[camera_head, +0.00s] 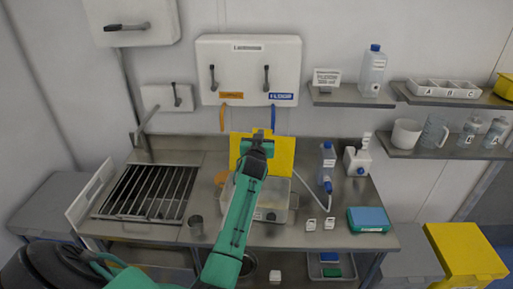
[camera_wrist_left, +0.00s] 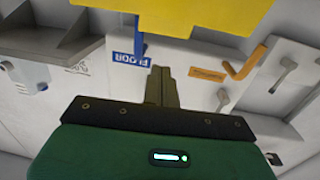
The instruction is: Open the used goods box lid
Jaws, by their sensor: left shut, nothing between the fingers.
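A yellow lid (camera_head: 283,152) stands upright at the back of a translucent box (camera_head: 288,196) on the steel table; the arm hides part of both. The lid also shows as a yellow panel along the top of the left wrist view (camera_wrist_left: 190,14). My left gripper (camera_head: 260,134) is in front of the lid, near its upper edge. Its fingers (camera_wrist_left: 161,86) are shut with nothing between them. I cannot tell whether they touch the lid. My right gripper is not in view.
A steel rack (camera_head: 150,192) lies at the table's left. A white wall cabinet (camera_head: 249,60) hangs behind the lid. A yellow bin (camera_head: 465,252) stands at lower right.

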